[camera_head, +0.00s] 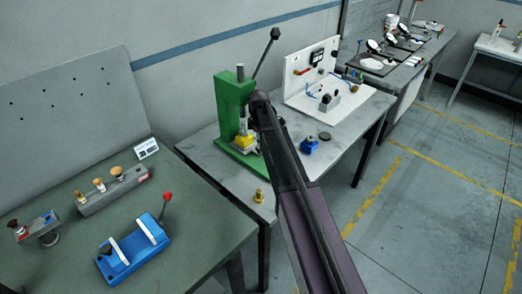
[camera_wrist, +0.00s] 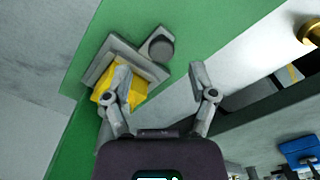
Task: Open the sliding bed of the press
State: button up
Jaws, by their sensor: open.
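The green press (camera_head: 228,98) stands on the grey table. Its sliding bed (camera_head: 245,150) is low at the front, with a yellow block (camera_head: 243,140) on it, partly hidden by my arm. My gripper (camera_wrist: 158,68) is open above the press base. Its left finger overlaps the yellow block in the picture, and the knob appears just beyond and between the fingertips. I cannot tell whether anything touches.
The press lever (camera_head: 264,54) rises at the back. A brass part (camera_head: 258,196) stands near the table's front edge. A blue part (camera_head: 309,147) and dark disc (camera_head: 325,136) lie right of my arm. A white fixture (camera_head: 300,82) stands behind. A blue vise-like fixture (camera_head: 134,248) sits on the left table.

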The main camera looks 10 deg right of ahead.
jog(key=shift+f+b, duration=1.35)
jog(key=shift+f, duration=0.35)
grip_shut()
